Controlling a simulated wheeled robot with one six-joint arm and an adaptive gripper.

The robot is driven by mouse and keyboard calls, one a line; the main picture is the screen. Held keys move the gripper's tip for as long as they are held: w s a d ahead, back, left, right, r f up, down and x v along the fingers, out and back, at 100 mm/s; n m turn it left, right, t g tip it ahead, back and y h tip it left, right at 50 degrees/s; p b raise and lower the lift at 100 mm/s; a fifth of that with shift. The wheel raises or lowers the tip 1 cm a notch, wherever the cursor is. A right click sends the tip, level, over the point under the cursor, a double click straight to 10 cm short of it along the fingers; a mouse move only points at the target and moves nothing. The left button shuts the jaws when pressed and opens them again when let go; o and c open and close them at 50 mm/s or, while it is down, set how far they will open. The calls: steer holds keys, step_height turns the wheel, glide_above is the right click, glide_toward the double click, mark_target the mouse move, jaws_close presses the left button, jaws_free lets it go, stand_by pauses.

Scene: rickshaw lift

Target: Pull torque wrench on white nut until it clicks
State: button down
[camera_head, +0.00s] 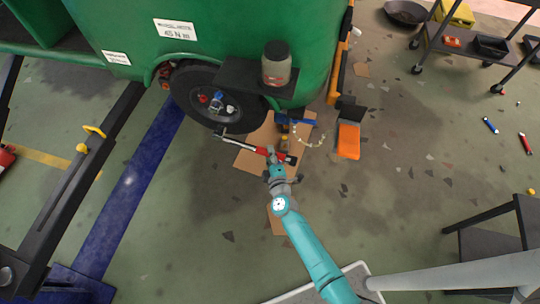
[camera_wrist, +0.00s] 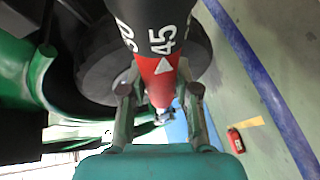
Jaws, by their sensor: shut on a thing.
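The torque wrench (camera_head: 245,145) has a silver shaft, a red section and a dark end. Its head is by the lower edge of the black wheel (camera_head: 186,86); I cannot tell whether it sits on a nut. My gripper (camera_head: 273,161) is shut around the wrench's handle. In the wrist view my gripper (camera_wrist: 160,92) has a finger on each side of the red band (camera_wrist: 157,68), which has a white triangle and "45" near it. Red (camera_head: 203,98) and blue (camera_head: 216,100) nuts show on the hub. A small pale spot nearby may be the white nut.
The green rickshaw body (camera_head: 225,35) bears a "45 N m" sign (camera_head: 175,30). A jar (camera_head: 276,65) stands on a black shelf above the wheel. Cardboard (camera_head: 250,160) and an orange-black object (camera_head: 348,140) lie on the floor.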

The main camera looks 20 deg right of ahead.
steer(key=w+d, duration=0.4)
steer(key=w, duration=0.1)
steer(key=shift+w, duration=0.3)
stand_by(0.4)
steer(key=shift+w+d+r, duration=0.1)
steer(key=shift+w+d, duration=0.55)
steer(key=shift+w, duration=0.3)
stand_by(4.7)
steer(key=shift+s, duration=0.1)
stand_by(0.6)
